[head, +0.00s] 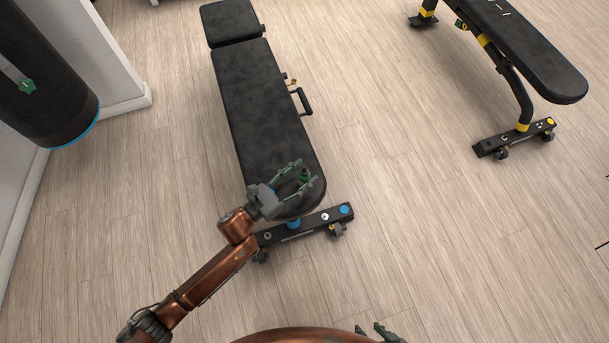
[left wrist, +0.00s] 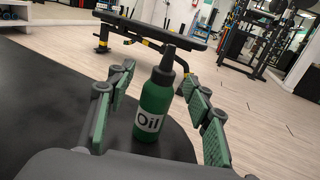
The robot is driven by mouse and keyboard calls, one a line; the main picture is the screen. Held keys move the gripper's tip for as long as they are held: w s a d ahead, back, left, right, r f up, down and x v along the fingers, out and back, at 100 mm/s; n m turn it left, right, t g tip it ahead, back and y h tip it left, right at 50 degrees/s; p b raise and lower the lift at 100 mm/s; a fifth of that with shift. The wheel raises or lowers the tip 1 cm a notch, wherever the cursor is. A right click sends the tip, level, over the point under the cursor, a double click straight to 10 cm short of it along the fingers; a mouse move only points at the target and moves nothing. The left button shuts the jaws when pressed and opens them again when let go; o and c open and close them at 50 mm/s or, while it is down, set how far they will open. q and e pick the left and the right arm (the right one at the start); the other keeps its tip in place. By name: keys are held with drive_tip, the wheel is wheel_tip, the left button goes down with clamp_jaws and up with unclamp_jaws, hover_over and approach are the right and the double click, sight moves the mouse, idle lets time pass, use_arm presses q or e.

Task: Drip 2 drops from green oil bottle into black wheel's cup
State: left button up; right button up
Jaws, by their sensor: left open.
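The green oil bottle (left wrist: 153,105), with a black tapered nozzle and a white "Oil" label, stands upright on the black bench pad (left wrist: 60,85). In the head view the small bottle (head: 304,175) is at the near end of the bench (head: 262,105). My left gripper (head: 305,174) is open, with its fingers on either side of the bottle; in the left wrist view (left wrist: 155,84) gaps show between fingers and bottle. My right gripper (head: 380,332) shows only partly at the bottom edge. Small wheels (head: 338,230) sit under the bench's near foot. I cannot make out a cup.
A second black bench (head: 530,45) with yellow trim stands at the upper right. A black punching bag (head: 40,85) hangs at the left near a white wall corner (head: 110,50). The wood floor (head: 420,220) right of the bench is clear.

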use_arm(q)
drive_tip(key=shift+w+d+r, duration=0.1)
drive_tip(key=shift+d, duration=0.15)
drive_tip(key=shift+c, duration=0.3)
clamp_jaws()
